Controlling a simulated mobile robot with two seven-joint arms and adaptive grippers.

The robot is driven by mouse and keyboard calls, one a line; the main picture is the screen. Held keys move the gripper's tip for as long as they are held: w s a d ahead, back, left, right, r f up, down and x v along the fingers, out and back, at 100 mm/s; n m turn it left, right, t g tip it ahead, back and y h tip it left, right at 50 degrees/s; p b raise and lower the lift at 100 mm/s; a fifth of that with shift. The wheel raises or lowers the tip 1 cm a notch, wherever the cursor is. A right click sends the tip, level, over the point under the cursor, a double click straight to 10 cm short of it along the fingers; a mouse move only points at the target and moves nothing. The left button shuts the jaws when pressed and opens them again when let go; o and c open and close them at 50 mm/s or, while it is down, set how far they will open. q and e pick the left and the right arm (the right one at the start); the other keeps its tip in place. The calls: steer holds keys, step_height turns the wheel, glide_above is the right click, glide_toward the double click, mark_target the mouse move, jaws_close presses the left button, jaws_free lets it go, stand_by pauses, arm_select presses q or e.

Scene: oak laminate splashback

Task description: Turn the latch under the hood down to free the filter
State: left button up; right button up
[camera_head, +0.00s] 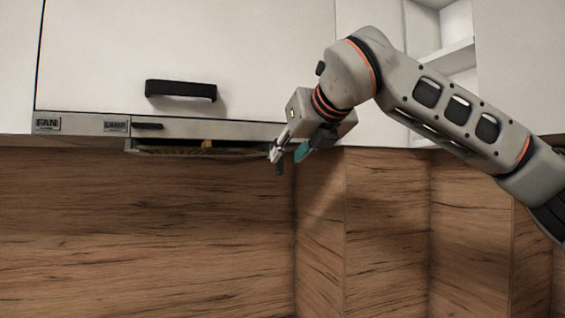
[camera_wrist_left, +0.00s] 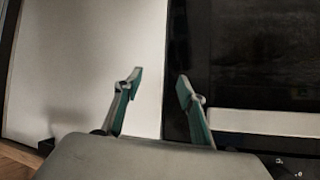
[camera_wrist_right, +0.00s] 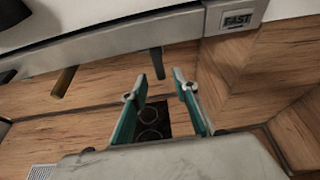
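The hood's filter (camera_head: 170,150) shows as a thin slatted edge under the hood. A small yellow-brown tab (camera_head: 207,144) hangs at it; a similar brown peg (camera_wrist_right: 65,80) shows in the right wrist view. A dark peg (camera_wrist_right: 157,63) hangs from the hood's edge there, just beyond my right fingertips. I cannot tell for sure which of the two is the latch. My right gripper (camera_head: 286,156) is below the hood's right end; in its wrist view (camera_wrist_right: 160,92) its fingers are apart with nothing between them. My left gripper (camera_wrist_left: 158,85) is open and empty, outside the head view.
The hood's front strip (camera_head: 230,130) carries FAN and LAMP labels and a dark slider (camera_head: 148,126). A black handle (camera_head: 181,90) is on the cabinet door above. A dark hob (camera_wrist_right: 152,122) lies far below. The space before the wooden splashback (camera_head: 140,240) is clear.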

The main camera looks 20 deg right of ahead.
steer(key=v, duration=0.5)
steer(key=shift+s+r, duration=0.1)
steer(key=shift+s, duration=0.15)
